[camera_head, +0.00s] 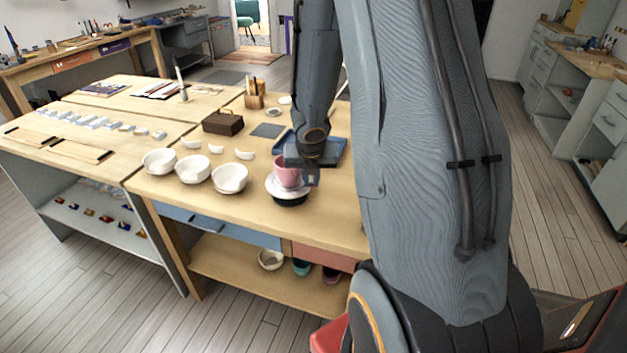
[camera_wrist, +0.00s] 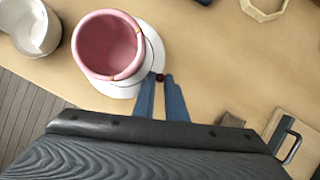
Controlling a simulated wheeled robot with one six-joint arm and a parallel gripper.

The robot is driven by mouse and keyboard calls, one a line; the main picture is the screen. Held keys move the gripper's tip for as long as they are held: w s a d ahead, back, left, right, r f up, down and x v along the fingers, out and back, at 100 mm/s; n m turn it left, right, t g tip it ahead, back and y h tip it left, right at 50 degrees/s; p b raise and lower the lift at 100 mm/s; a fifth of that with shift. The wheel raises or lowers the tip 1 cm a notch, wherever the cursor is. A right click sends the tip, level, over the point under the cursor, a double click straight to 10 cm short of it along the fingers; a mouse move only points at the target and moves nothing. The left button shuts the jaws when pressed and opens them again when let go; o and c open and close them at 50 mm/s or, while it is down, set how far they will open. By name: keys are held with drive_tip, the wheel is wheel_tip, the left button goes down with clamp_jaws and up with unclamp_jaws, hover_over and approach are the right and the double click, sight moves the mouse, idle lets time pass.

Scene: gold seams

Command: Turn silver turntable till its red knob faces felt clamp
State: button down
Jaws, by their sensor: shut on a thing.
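The silver turntable (camera_head: 272,187) is a pale round disc on a dark base near the front edge of the table. A pink cup (camera_head: 287,172) stands upright on it; in the wrist view the pink cup (camera_wrist: 108,45) is open towards me and the turntable's rim (camera_wrist: 152,52) shows around it. The small dark red knob (camera_wrist: 160,77) is at the rim, between the blue fingertips of my gripper (camera_wrist: 161,80). My gripper (camera_head: 313,178) is shut on the knob, at the right of the cup in the head view. I cannot clearly identify the felt clamp.
Several white bowls stand left of the turntable, one of them close by (camera_head: 229,179). A blue tray (camera_head: 333,152) lies behind my gripper. A wooden board (camera_wrist: 300,130) with a dark handle is at the lower right of the wrist view. The table right of the cup is mostly bare.

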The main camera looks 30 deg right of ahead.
drive_tip(key=shift+s+f, duration=0.2)
drive_tip(key=c, duration=1.9)
unclamp_jaws()
drive_tip(key=shift+o, duration=0.5)
drive_tip(key=shift+w, duration=0.1)
drive_tip(key=shift+r, duration=0.1)
drive_tip(key=p+v, duration=0.5)
drive_tip(key=v, duration=0.2)
drive_tip(key=shift+r, duration=0.4)
drive_tip(key=shift+a, duration=0.15)
